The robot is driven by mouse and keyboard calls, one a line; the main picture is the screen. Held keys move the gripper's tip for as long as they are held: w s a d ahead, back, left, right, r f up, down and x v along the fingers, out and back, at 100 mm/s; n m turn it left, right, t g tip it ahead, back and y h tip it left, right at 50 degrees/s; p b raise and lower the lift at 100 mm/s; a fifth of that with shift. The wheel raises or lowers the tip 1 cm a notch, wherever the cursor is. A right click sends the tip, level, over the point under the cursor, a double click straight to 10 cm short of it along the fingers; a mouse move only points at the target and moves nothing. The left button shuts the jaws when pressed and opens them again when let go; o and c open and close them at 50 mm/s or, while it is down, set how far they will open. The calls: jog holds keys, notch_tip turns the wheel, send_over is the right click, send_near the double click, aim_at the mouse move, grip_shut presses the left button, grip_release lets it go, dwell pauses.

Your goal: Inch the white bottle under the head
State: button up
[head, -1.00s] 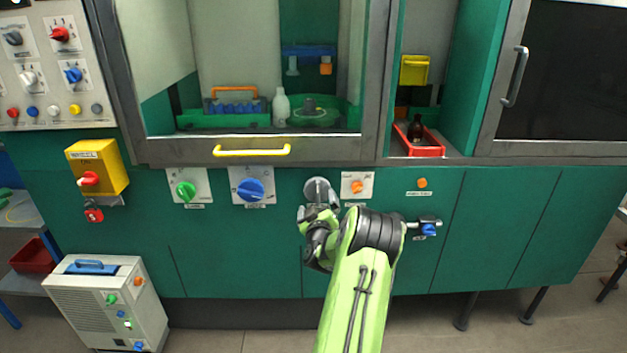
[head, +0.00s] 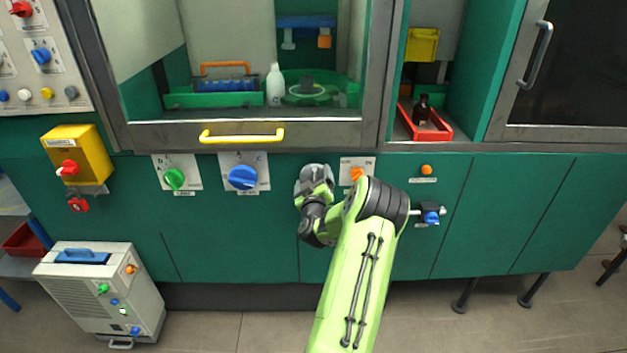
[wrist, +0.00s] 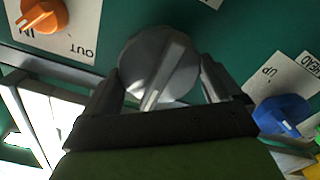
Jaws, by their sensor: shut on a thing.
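A blue bar (head: 305,21) with a grey and an orange hanging part is above, to the right; I cannot tell which part is the head. My gripper (head: 318,178) is at the front panel, below the cabinet opening. In the wrist view my gripper (wrist: 160,82) is shut on a round grey knob (wrist: 158,62), a finger on each side. The knob's ridge is tilted. Its label is hidden.
An orange knob (wrist: 42,15) marked IN and OUT and a blue knob (wrist: 282,115) by labels reading UP and HEAD flank the grey one. A yellow handle (head: 242,135) crosses the sash. A dark bottle (head: 422,110) stands in a red tray (head: 441,133) at right.

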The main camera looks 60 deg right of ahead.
jog(key=shift+m+b, duration=0.3)
jog(key=shift+m, duration=0.1)
jog(key=shift+m+b, duration=0.55)
jog(key=shift+m, duration=0.45)
jog(key=m, duration=0.3)
jog(key=shift+s+r+m+b, duration=0.1)
jog(key=shift+m+b, duration=0.2)
jog(key=shift+b, duration=0.05)
jog(key=m, duration=0.6)
jog(key=shift+s+d+b, duration=0.1)
jog(key=shift+b, duration=0.25)
jog(key=m, duration=0.6)
jog(key=shift+s+p, duration=0.1)
jog(key=shift+p, duration=0.2)
jog(key=m+p, duration=0.1)
jog(key=m, duration=0.4)
jog(key=shift+f+p, duration=0.2)
jog(key=shift+p, duration=0.15)
jog(key=shift+m, duration=0.3)
